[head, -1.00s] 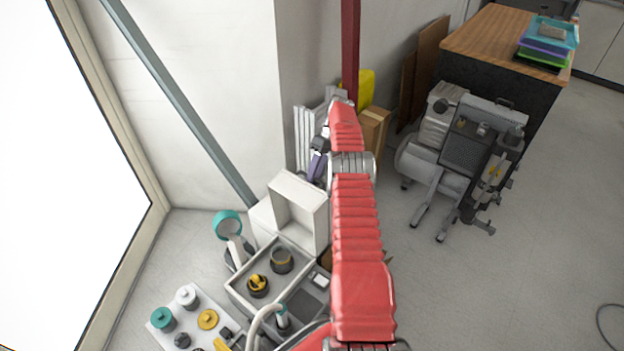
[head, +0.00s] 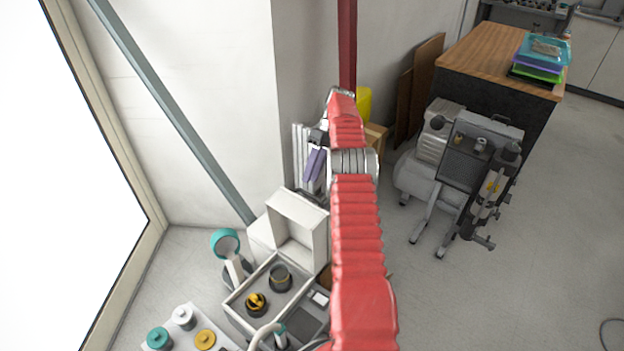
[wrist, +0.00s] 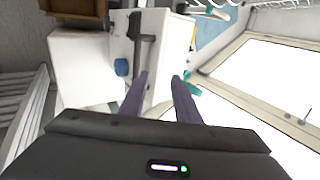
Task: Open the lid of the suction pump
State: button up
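A white and grey unit, which may be the suction pump (head: 237,309), stands on the floor at lower centre in the head view. Its top has two round dark-and-yellow fittings. A white hollow box-shaped part (head: 297,213) stands upright at its back edge with its inside showing. I cannot tell for sure that this is the lid. My gripper (head: 315,164) has purple fingers and is above and behind the white part, apart from it. In the wrist view, the fingers (wrist: 160,92) are spread with nothing between them. A white box-like body (wrist: 82,70) lies beyond them on the left.
A teal-topped lamp-like item (head: 226,243) stands left of the unit. A white board (head: 185,338) with several coloured knobs lies at lower left. White slatted panels (head: 299,153) lean behind my gripper. A grey compressor machine (head: 460,175) stands right, with clear floor before it.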

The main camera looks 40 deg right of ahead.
jog(key=shift+c, duration=0.2)
